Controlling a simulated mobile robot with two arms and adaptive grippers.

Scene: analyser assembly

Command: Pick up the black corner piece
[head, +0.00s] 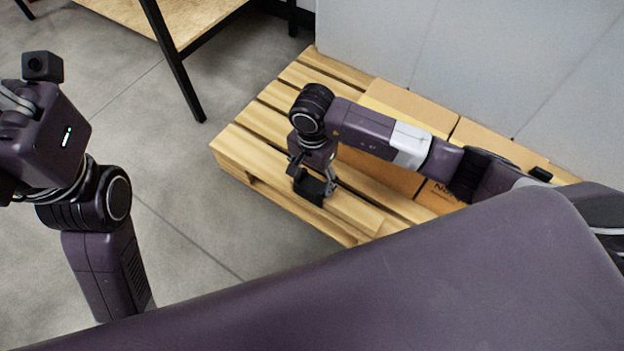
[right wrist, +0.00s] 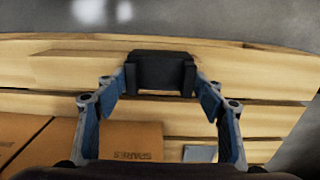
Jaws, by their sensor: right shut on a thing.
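The black corner piece (right wrist: 160,70) is between the two fingers of my right gripper (right wrist: 163,88) in the right wrist view. The fingers press on it from both sides, and the gripper is shut on it. In the head view the corner piece (head: 309,188) hangs at the tip of my right gripper (head: 316,182), over the front part of the wooden pallet (head: 262,140). Whether it touches the slats is hard to tell. My left arm is raised at the left of the head view, but its fingers are out of the picture.
Cardboard boxes (head: 411,104) stand on the pallet behind and below my right arm. A grey wall (head: 480,50) rises behind them. A wooden table with black legs (head: 175,60) stands at the top left. The grey floor (head: 180,190) left of the pallet is clear.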

